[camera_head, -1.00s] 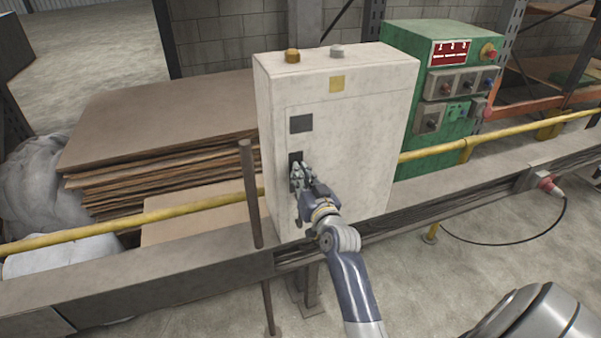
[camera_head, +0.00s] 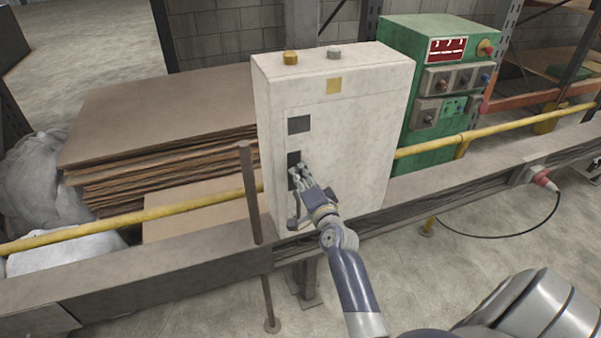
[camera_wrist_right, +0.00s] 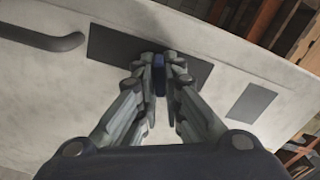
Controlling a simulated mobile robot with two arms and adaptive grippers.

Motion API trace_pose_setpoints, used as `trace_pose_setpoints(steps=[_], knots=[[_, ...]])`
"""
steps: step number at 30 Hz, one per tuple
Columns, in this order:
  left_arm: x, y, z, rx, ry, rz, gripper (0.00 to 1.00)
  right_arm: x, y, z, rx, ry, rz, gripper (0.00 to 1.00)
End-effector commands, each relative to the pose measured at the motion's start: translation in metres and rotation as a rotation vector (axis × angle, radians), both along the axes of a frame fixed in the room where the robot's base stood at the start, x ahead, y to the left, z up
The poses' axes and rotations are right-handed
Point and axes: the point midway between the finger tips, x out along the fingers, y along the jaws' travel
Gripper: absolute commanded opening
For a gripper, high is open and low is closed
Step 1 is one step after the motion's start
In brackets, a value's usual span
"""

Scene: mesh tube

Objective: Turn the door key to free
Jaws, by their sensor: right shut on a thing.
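The door key (camera_wrist_right: 158,72) is a small dark blue piece on a dark rectangular plate (camera_wrist_right: 112,43) on the cabinet front. In the wrist view, the fingertips of my right gripper (camera_wrist_right: 158,78) are closed on both sides of the key. In the head view, my right gripper (camera_head: 300,178) reaches the lower dark plate (camera_head: 293,158) on the pale cabinet (camera_head: 355,135). The fingers cover the key there. My left gripper is not in view.
A dark handle (camera_wrist_right: 45,40) is on the cabinet beside the plate. A second dark plate (camera_head: 299,124) lies above. A green control box (camera_head: 437,100) stands right.

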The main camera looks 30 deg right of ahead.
Motion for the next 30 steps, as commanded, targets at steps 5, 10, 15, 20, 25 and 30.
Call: trace_pose_setpoints(steps=[5,10,15,20,25,30], knots=[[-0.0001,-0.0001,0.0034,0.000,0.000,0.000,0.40,-0.0001,-0.0010,-0.0006,0.148,-0.036,-0.002,0.00],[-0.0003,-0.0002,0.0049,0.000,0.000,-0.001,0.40,0.0000,-0.0010,-0.0016,0.260,-0.063,-0.002,0.00],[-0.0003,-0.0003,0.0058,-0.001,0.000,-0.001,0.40,-0.0001,-0.0012,-0.0023,0.341,-0.083,-0.002,0.00],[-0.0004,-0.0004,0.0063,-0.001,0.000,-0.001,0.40,-0.0001,-0.0013,-0.0027,0.387,-0.095,-0.001,0.00],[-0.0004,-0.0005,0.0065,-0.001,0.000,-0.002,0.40,-0.0001,-0.0013,-0.0030,0.407,-0.099,-0.001,0.00],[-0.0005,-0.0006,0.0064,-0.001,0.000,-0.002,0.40,-0.0001,-0.0014,-0.0031,0.411,-0.100,-0.001,0.00]])
